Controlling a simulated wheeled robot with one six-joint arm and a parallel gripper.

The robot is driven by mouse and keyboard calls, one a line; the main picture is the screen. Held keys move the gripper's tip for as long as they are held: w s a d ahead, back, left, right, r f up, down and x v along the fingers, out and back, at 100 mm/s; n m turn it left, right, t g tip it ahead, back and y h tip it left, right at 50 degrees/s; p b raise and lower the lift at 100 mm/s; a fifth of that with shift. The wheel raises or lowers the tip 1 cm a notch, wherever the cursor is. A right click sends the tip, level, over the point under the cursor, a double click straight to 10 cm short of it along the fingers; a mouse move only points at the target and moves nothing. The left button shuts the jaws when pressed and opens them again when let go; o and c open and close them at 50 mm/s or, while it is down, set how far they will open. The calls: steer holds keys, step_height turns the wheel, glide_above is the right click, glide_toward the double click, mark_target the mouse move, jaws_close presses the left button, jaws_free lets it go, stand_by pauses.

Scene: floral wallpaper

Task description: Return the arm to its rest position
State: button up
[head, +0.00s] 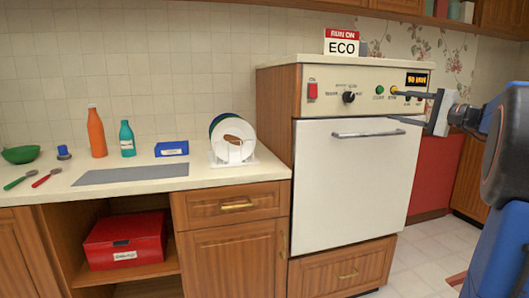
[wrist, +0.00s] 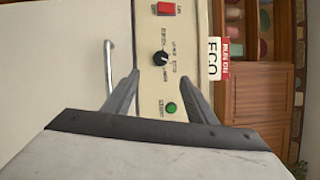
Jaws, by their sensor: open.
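My gripper (head: 398,106) is in front of the upper right of the white dishwasher-like appliance's control panel (head: 330,87). Its two fingers are apart with nothing between them. In the wrist view my gripper (wrist: 161,74) faces the panel, with the black knob (wrist: 161,58) seen between the fingers and the green button (wrist: 171,107) nearer the gripper body. The red switch (wrist: 166,9) lies beyond. I cannot tell whether a finger touches the panel. My blue and dark arm reaches in from the right edge of the head view.
The appliance door (head: 355,180) is closed, with a bar handle (head: 368,134) jutting out below the panel. A "RUN ON ECO" sign (head: 341,43) stands on top. The counter at left holds a dish rack (head: 232,156), bottles and a green bowl (head: 20,154). A red box (head: 126,241) sits on the shelf below.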

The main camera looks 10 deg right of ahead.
steer(key=s+a+f+n+g, duration=0.25)
steer(key=a+f, duration=0.35)
steer(key=a, duration=0.3)
steer(key=s+a+f+n+g+h, duration=0.1)
steer(key=s+a+f+g, duration=0.25)
steer(key=a+f, duration=0.4)
steer(key=s+a+f+n+g, duration=0.25)
steer(key=s+a+f, duration=0.2)
steer(key=a, duration=0.55)
steer(key=s+a+f+n+g+h, duration=0.1)
steer(key=s+f+n+h, duration=0.2)
steer(key=s+f, duration=0.8)
steer(key=s+a+f+n+g+h, duration=0.2)
steer(key=s+f+n+h, duration=0.2)
steer(key=s+f, duration=0.6)
steer(key=shift+s+a+f+n+h, duration=0.15)
steer(key=shift+s+f+n+h, duration=0.2)
steer(key=shift+s+n, duration=0.45)
steer(key=shift+g, duration=0.25)
steer(key=shift+c, duration=0.7)
